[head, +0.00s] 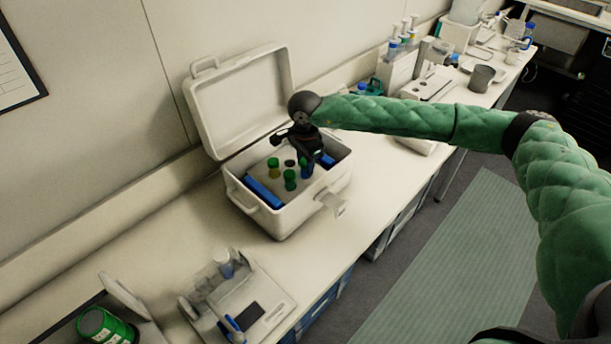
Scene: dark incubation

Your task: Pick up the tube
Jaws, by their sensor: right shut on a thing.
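An open white cooler box (285,222) stands on the bench with its lid (240,95) tilted back. Inside are several tubes with green caps, such as one tube (290,178) near the front and another (273,165) to its left. Blue packs (264,193) lie along the inner walls. My right gripper (308,160) reaches down into the box from above, at its right rear part. It is shut on a tube, which is mostly hidden by the fingers; a bit of blue shows just below them. My left gripper is out of view.
A white device (262,290) with a clear-lidded part stands on the bench at the front. A green container (104,326) is at bottom left. Pipettes on a stand (400,62) and a grey beaker (482,77) stand farther back. The bench between box and front device is clear.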

